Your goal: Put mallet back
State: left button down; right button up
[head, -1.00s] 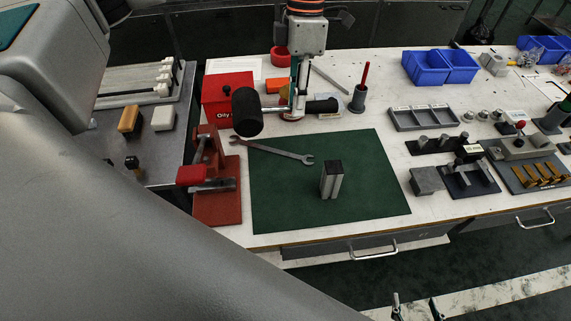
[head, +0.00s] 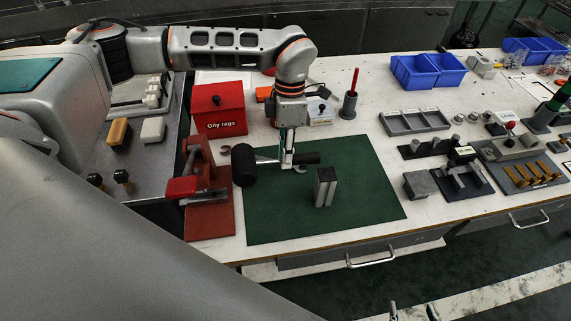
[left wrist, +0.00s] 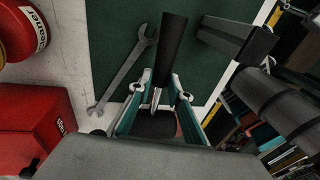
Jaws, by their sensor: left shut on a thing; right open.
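The mallet has a black cylindrical head (head: 244,166) and a pale shaft with a black grip (head: 306,158). My left gripper (head: 287,161) is shut on its shaft, between head and grip. The mallet lies roughly level over the green mat, head to the left; its height above the mat is hard to tell. In the left wrist view the black grip (left wrist: 172,42) points up, away from the fingers (left wrist: 162,98), and the dark head (left wrist: 155,124) is partly hidden between them. Two thin fingertips of my right gripper (head: 412,312) show apart and empty at the bottom edge.
A wrench (left wrist: 124,68) lies on the mat (head: 365,190) beneath the mallet. An upright metal block (head: 325,188) stands close to the grip. A red vise-like fixture (head: 208,205) and the red oily-rags bin (head: 217,112) are left. The mat's right side is clear.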

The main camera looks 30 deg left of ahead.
pick_arm(q)
jog(key=shift+w+x, duration=0.2)
jog(key=shift+x, duration=0.85)
jog(key=shift+w+x, duration=0.25)
jog(key=shift+x, duration=0.8)
jog(key=shift+a, duration=0.1)
jog(key=c, duration=1.8)
grip_release()
jog(key=shift+f, duration=0.15)
jog(key=shift+c, duration=0.2)
jog(key=v, duration=1.2)
jog(key=shift+s, duration=0.1)
